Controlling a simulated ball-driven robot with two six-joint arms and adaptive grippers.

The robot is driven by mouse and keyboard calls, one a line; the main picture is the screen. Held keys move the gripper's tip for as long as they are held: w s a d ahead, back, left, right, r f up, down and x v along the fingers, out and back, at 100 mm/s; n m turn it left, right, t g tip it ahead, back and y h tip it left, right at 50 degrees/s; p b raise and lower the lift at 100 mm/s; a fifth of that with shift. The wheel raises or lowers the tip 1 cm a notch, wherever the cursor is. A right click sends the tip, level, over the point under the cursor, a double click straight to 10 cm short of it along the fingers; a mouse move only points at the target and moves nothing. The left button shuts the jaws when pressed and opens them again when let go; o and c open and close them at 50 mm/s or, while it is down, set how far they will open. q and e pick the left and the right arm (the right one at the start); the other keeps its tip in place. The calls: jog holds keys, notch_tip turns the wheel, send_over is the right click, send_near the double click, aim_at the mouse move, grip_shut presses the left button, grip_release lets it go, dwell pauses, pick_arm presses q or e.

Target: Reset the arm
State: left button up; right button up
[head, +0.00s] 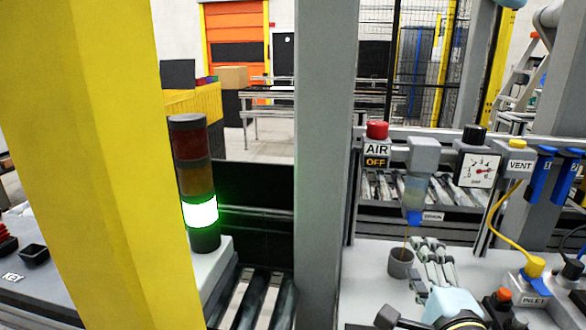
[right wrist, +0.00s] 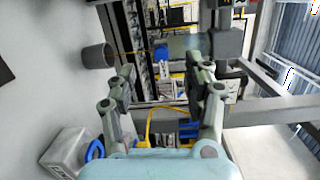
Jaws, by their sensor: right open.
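My right gripper (head: 432,258) is in the lower right of the head view, above the grey bench and just right of a small grey cup (head: 401,262). In the right wrist view its two fingers (right wrist: 165,80) are spread apart with nothing between them. The cup (right wrist: 97,56) shows there to the left of the fingers, apart from them. A bowl with a blue lower end (head: 414,200) and a DRAIN label hangs above the cup. A thin brownish line runs from the bowl down to the cup. My left gripper is not in view.
A red AIR knob (head: 377,130) marked OFF, a pressure gauge (head: 478,170) and a VENT valve (head: 519,160) line the back. A yellow hose (head: 497,222) reaches the INLET block (head: 530,287). A grey post (head: 326,170) and a green-lit stack light (head: 200,212) stand left.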

jog(key=s+a+f+n+g+y, duration=0.1)
jog(key=s+a+n+g+y, duration=0.2)
jog(key=s+n, duration=0.3)
jog(key=s+a+f+n+g+y, duration=0.1)
jog(key=s+a+n+g+y, duration=0.25)
jog(key=n, duration=0.55)
jog(key=s+d+f+n+g+h, duration=0.1)
jog(key=s+d+n+g+h, duration=0.3)
jog(key=s, duration=0.4)
jog(key=s+d+n+g+h, duration=0.1)
jog(key=s+d+n+g, duration=0.1)
jog(key=s+d+g, duration=0.35)
jog(key=s+d+f+b, duration=0.15)
jog(key=f+b, duration=0.35)
jog(key=f, duration=1.2)
jog(key=s+d+f+b, duration=0.15)
jog(key=f+b, duration=0.25)
jog(key=f, duration=1.3)
jog(key=s+f+b, duration=0.4)
jog(key=s+f, duration=0.6)
jog(key=f, duration=0.3)
jog(key=s+f+b, duration=0.5)
jog(key=s+f, duration=0.5)
jog(key=f, duration=0.3)
jog(key=shift+d+f+g, duration=0.15)
jog(key=shift+f+g, duration=0.1)
jog(key=shift+g, duration=0.05)
